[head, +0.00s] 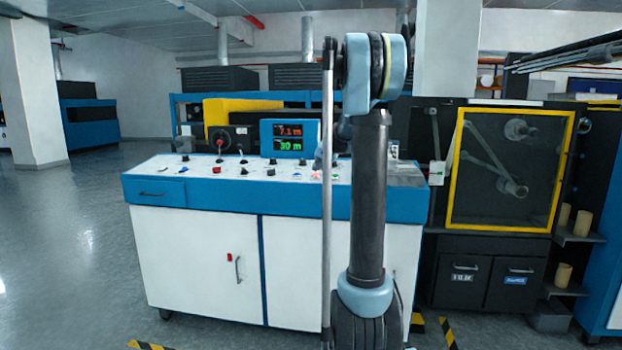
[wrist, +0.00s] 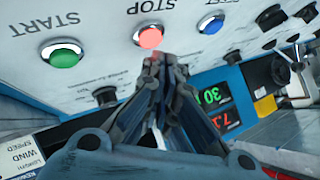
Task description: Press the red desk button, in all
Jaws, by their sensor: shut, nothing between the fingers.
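The red button (wrist: 150,38), set in a metal ring under the word STOP, shows lit and pinkish in the wrist view. In the head view it is a small pinkish-red spot (head: 316,176) on the desk top, beside my arm. My gripper (wrist: 152,58) is shut and empty. Its fingertips overlap the button's lower edge in the wrist view; I cannot tell whether they touch it or how far it is pushed in. In the head view my gripper is small and partly hidden by my arm.
A green START button (wrist: 63,53) and a blue button (wrist: 211,24) flank the red one. Several black knobs (wrist: 106,96) stand nearby on the white desk panel (head: 158,165). A display (head: 290,138) with red and green digits stands at the back of the desk.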

